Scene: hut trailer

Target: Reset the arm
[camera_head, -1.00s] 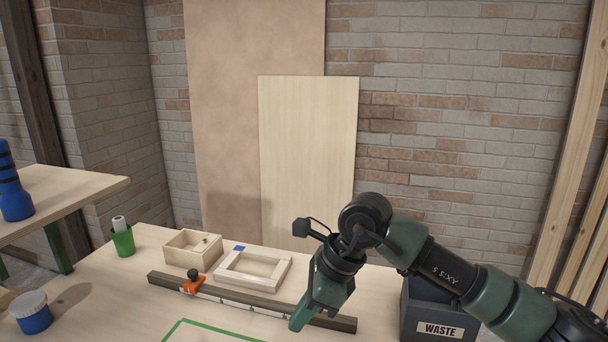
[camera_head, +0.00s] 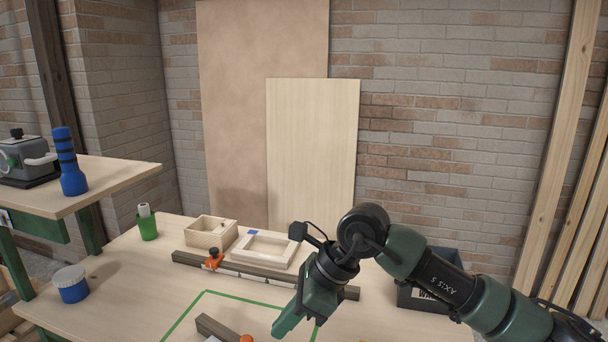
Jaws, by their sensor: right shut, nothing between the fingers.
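My right arm comes in from the lower right in the head view. Its green gripper (camera_head: 282,327) points down and to the left over the table, above the right part of a green tape outline. The gripper is shut with nothing in it. It covers part of the tape outline and part of a long dark wooden rail (camera_head: 190,258) behind it. My left gripper is not in view.
On the table (camera_head: 130,290) are a wooden box (camera_head: 205,240), a pale frame (camera_head: 245,258), an orange clamp (camera_head: 213,260), a green cup (camera_head: 147,228) and a blue jar (camera_head: 72,290). A waste bin (camera_head: 412,296) stands behind my right arm. A side table (camera_head: 110,175) holds a blue bottle (camera_head: 70,165).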

